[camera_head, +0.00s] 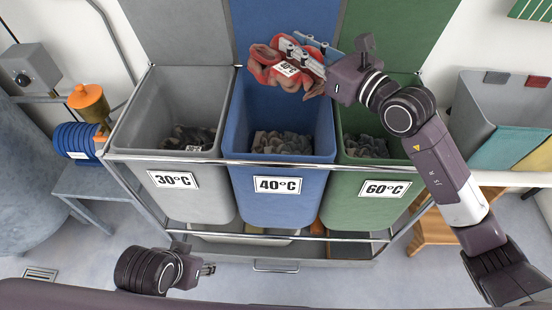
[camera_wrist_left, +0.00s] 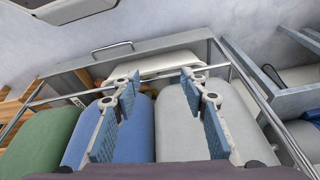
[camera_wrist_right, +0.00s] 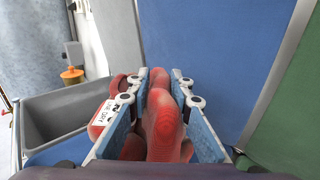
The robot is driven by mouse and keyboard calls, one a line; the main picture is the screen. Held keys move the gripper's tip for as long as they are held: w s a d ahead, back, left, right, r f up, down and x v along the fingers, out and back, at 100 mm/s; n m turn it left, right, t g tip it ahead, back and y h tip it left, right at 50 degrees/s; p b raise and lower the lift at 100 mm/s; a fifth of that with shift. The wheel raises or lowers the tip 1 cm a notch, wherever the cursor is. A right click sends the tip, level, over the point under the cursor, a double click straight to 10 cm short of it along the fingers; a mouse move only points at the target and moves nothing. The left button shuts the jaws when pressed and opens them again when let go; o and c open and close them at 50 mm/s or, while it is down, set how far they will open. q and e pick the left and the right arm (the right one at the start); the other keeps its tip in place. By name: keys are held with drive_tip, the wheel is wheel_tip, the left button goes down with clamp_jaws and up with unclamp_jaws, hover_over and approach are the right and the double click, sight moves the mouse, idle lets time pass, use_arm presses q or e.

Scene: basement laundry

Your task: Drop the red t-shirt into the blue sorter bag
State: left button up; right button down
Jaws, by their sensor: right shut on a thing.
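The red t-shirt (camera_head: 268,62) is a crumpled red bundle with a white label. It is held over the back part of the blue sorter bag (camera_head: 282,190), which is marked 40°C and has grey cloth in it. My right gripper (camera_head: 303,62) is shut on the t-shirt. In the right wrist view the t-shirt (camera_wrist_right: 163,125) is squeezed between the two blue pads of the right gripper (camera_wrist_right: 160,110). My left gripper (camera_head: 208,270) is low at the front of the sorter. In the left wrist view the left gripper (camera_wrist_left: 160,100) is open and empty.
A grey 30°C bag (camera_head: 172,192) stands left of the blue bag and a green 60°C bag (camera_head: 372,195) right of it. A metal rail (camera_head: 290,163) runs along the front. Raised panels stand behind. A grey bin (camera_head: 474,112) is at the right.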

sight(296, 62)
wheel_tip(296, 62, down, 2)
drive_tip(key=shift+f+b, duration=0.1)
drive_tip(key=shift+b, duration=0.5)
drive_tip(key=shift+f+b, duration=0.65)
drive_tip(key=shift+f, duration=0.05)
use_arm(q)
drive_tip(key=w+d+r+t, duration=0.1)
drive_tip(key=w+d+t, duration=0.1)
drive_tip(key=w, duration=0.4)
drive_tip(key=shift+w+r+t+h, duration=0.3)
drive_tip(key=shift+w+t+h, duration=0.1)
drive_tip(key=shift+t, duration=0.4)
use_arm(e)
drive_tip(key=shift+f, duration=0.1)
use_arm(q)
drive_tip(key=shift+s, duration=0.1)
use_arm(e)
drive_tip(key=c, duration=1.7)
unclamp_jaws()
drive_tip(key=shift+o, duration=0.2)
drive_tip(key=v, duration=1.2)
